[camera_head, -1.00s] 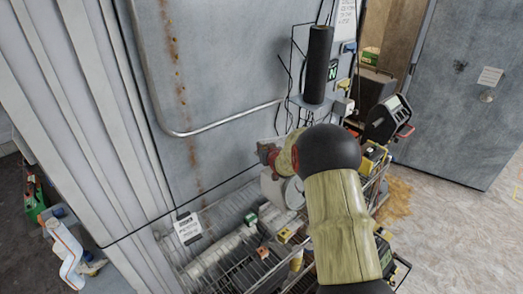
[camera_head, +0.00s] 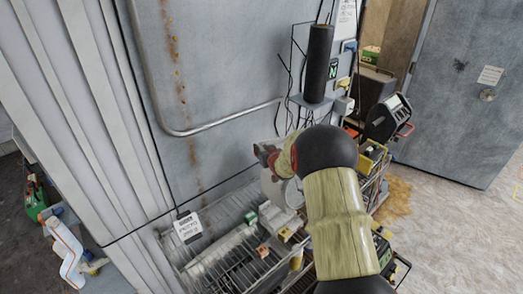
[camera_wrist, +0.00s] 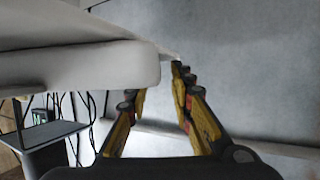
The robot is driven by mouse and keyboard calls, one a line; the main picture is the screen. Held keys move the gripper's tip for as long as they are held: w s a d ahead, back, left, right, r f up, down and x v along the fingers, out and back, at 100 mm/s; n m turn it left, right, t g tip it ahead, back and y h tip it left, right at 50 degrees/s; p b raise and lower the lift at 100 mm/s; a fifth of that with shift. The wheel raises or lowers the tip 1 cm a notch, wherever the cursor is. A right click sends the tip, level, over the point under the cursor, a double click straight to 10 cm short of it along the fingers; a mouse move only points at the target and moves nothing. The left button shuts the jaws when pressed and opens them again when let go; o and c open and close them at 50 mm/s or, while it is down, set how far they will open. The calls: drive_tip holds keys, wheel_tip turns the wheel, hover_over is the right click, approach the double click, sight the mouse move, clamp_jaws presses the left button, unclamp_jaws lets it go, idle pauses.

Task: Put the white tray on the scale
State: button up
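My gripper (camera_wrist: 158,82), with yellow fingers, reaches toward a white object with a rounded rim (camera_wrist: 80,68), which looks like the white tray. Its end lies between the fingertips. The right fingertip is at its thin outer edge, and the left fingertip is partly hidden behind its rim. The fingertips are apart; I cannot tell whether they press on it. In the head view a pale rounded piece (camera_head: 272,186) shows beside my wrist, above the wire shelf, mostly hidden by my arm. A dark device with a display (camera_head: 393,107) stands at the right; I cannot tell whether it is the scale.
A wire shelf (camera_head: 205,262) with several small items runs along the grey wall panel. A small wall shelf (camera_head: 312,102) carries a black cylinder (camera_head: 318,62), with hanging cables nearby. A grey door (camera_head: 455,95) stands at the right. The floor at the right is open.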

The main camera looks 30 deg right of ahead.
drive_tip(key=shift+r, duration=0.25)
drive_tip(key=v, duration=1.2)
drive_tip(key=s+a+r+g, duration=0.3)
drive_tip(key=s+a+r, duration=0.6)
drive_tip(key=a+r, duration=0.3)
drive_tip(key=s+a+n+g+y, duration=0.1)
drive_tip(key=s+a+g, duration=0.1)
drive_tip(key=s+a, duration=0.6)
drive_tip(key=s+a+n+g+y, duration=0.2)
drive_tip(key=s+a, duration=0.7)
drive_tip(key=s, duration=0.8)
drive_tip(key=shift+s+a+f+b, duration=0.15)
drive_tip(key=shift+s+f+b, duration=0.1)
drive_tip(key=shift+s+b, duration=0.05)
drive_tip(key=shift+f, duration=0.1)
